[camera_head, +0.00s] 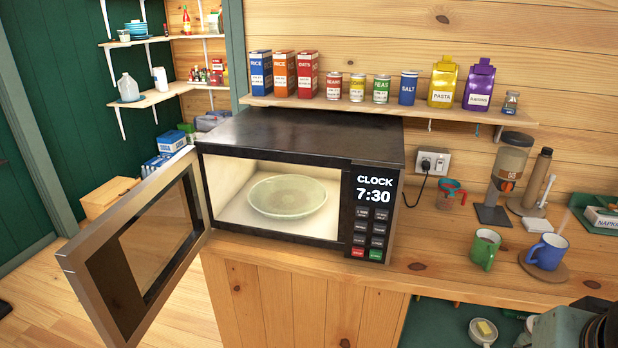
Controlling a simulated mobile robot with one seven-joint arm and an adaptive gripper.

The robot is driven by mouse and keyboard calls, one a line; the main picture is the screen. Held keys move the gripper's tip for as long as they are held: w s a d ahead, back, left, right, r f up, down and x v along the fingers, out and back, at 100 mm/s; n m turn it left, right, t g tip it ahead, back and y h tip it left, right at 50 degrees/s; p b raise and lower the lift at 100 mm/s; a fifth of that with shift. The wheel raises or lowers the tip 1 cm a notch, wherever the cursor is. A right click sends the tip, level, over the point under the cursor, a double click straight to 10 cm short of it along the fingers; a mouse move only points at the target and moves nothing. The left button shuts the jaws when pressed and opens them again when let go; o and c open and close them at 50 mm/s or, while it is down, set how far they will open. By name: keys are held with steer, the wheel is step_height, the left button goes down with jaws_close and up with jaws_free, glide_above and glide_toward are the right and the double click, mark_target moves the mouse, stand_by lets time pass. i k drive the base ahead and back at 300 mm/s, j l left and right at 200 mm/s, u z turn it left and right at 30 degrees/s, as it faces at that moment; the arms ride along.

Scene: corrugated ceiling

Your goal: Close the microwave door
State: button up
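The microwave (300,140) stands on the wooden counter, its dark top and black control panel showing the clock at 7:30. Its door (82,254) is hinged on the left and stands wide open, swung out toward me and to the left past the counter's edge. A pale round plate (287,197) lies inside the lit cavity. A dark, grey-green part at the bottom right corner looks like part of my arm, far to the right of the door. My gripper's fingers cannot be made out, so I cannot see whether it is open or shut.
A green mug (484,250) and a blue mug (546,252) stand on the counter at right, with a grinder (508,170) behind them. A shelf (390,107) of cans and boxes runs above the microwave. Open floor (190,300) shows around the door at lower left.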

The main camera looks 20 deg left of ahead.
mark_target(144, 243)
steer(key=k+j+u, duration=0.1)
steer(key=j, duration=0.7)
steer(key=k+j, duration=0.15)
steer(key=j, duration=0.6)
steer(key=k+j+u, duration=0.15)
steer(key=j, duration=1.45)
steer(key=k+j+z, duration=0.2)
steer(key=k+j, duration=0.1)
steer(key=j, duration=0.2)
steer(key=j+z, duration=0.1)
steer(key=j, duration=0.2)
steer(key=i+l+z, duration=0.15)
steer(key=i+l, duration=0.15)
steer(key=l, duration=0.1)
